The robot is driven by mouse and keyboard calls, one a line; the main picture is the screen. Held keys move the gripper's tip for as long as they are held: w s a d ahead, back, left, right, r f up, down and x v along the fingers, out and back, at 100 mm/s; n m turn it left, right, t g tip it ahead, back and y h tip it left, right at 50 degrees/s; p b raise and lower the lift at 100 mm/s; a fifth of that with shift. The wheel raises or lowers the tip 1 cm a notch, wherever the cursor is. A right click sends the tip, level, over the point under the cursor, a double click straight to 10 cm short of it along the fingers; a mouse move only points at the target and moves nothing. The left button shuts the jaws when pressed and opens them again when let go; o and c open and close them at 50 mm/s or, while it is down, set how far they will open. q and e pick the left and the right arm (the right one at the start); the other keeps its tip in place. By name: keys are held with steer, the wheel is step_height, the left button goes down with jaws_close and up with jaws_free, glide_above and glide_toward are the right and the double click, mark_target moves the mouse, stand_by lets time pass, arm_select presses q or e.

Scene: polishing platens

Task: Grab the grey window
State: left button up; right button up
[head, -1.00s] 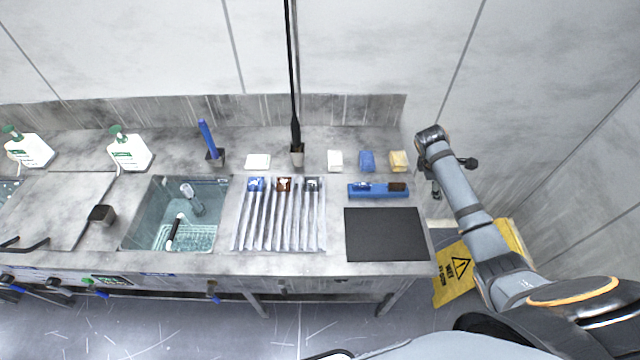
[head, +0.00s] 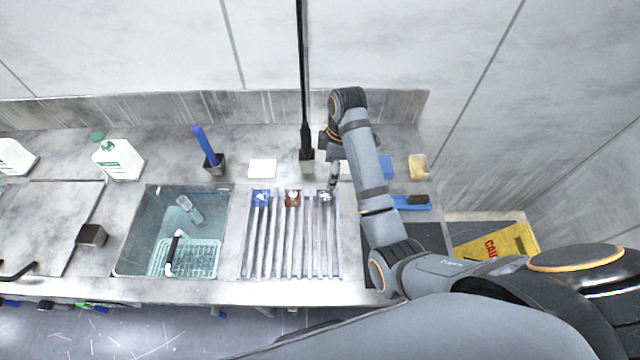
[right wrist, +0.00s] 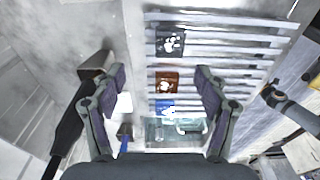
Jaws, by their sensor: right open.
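The grey window (head: 325,196), a small dark grey square with a pale mark, lies at the right of the far end of the slatted rack (head: 292,255). It also shows in the right wrist view (right wrist: 171,42), above the brown window (right wrist: 166,82) and blue window (right wrist: 165,108). My right gripper (head: 333,180) is just above and beside the grey window in the head view, partly covering it. In the right wrist view the gripper (right wrist: 160,74) is open and empty, its fingers apart on either side of the picture, not touching any window. My left gripper is not in view.
A sink (head: 160,215) with a basket is left of the rack. A dark upright pole in a holder (head: 307,163) stands close behind the rack. A white block (head: 262,168) and a yellow sponge (head: 419,166) lie along the back. My right arm covers part of the black mat (head: 425,240).

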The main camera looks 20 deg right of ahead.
mark_target(325, 196)
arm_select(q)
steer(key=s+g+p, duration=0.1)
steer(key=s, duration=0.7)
arm_select(e)
steer(key=s+f, duration=0.2)
steer(key=shift+a+f, duration=0.3)
steer(key=shift+f, duration=0.1)
steer(key=shift+w+f, duration=0.2)
steer(key=shift+f, duration=0.3)
steer(key=shift+w+f, duration=0.15)
steer(key=shift+f, duration=0.3)
steer(key=shift+w+a+f+p, duration=0.1)
steer(key=shift+a+f+p, duration=0.05)
steer(key=shift+f+p, duration=0.3)
steer(key=shift+a+f+p, duration=0.2)
steer(key=shift+f+p, duration=0.3)
steer(key=shift+f, duration=0.05)
steer(key=shift+s+a+f, duration=0.1)
steer(key=shift+s+f, duration=0.05)
steer(key=shift+f, duration=0.5)
steer(key=shift+s+a+f, duration=0.1)
steer(key=shift+f, duration=0.5)
steer(key=shift+w+f, duration=0.1)
steer(key=shift+f, duration=0.25)
steer(key=c, duration=1.3)
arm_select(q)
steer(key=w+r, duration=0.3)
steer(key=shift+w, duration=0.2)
